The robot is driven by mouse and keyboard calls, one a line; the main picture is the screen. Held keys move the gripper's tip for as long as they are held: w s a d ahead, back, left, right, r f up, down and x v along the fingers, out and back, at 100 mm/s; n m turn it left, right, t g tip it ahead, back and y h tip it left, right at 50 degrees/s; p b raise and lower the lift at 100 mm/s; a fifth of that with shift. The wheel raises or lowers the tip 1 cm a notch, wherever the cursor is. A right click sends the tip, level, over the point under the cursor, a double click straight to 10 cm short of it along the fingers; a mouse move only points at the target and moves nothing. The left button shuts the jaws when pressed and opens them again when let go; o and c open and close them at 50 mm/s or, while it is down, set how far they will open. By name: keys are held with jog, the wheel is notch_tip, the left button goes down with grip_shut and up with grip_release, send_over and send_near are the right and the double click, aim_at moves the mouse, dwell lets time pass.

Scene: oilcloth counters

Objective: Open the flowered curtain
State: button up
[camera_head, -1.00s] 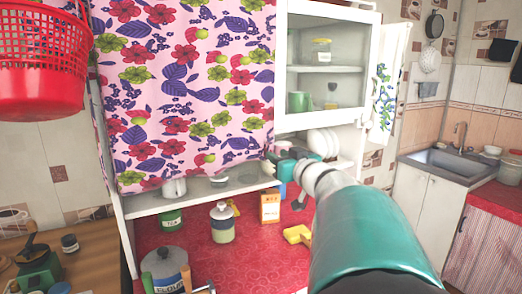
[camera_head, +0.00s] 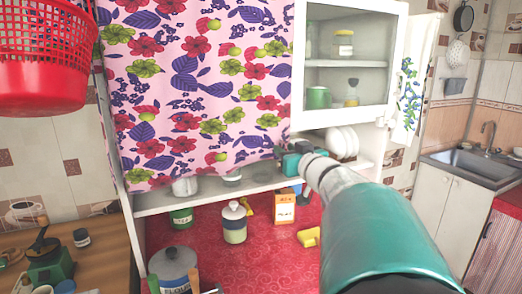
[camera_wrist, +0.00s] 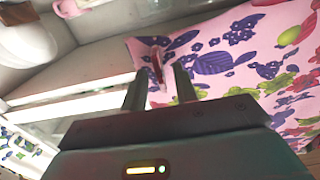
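The flowered curtain (camera_head: 195,85) is pink with red, purple and green flowers. It hangs closed across the left part of the white cupboard, its hem just above a shelf. My gripper (camera_head: 281,150) is at the curtain's lower right corner. In the wrist view the two fingers of my gripper (camera_wrist: 160,88) stand apart. The edge of the curtain (camera_wrist: 215,62) lies just beyond and partly between them, with a fold showing there. I cannot tell whether either finger touches the cloth.
A glass-doored cabinet (camera_head: 347,62) adjoins the curtain on the right. Plates (camera_head: 342,143) stand below it. A lidded jar (camera_head: 234,222), an orange box (camera_head: 284,208) and a flour tin (camera_head: 174,266) stand on the red counter (camera_head: 265,252). A red basket (camera_head: 45,65) hangs at left.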

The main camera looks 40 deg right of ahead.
grip_shut()
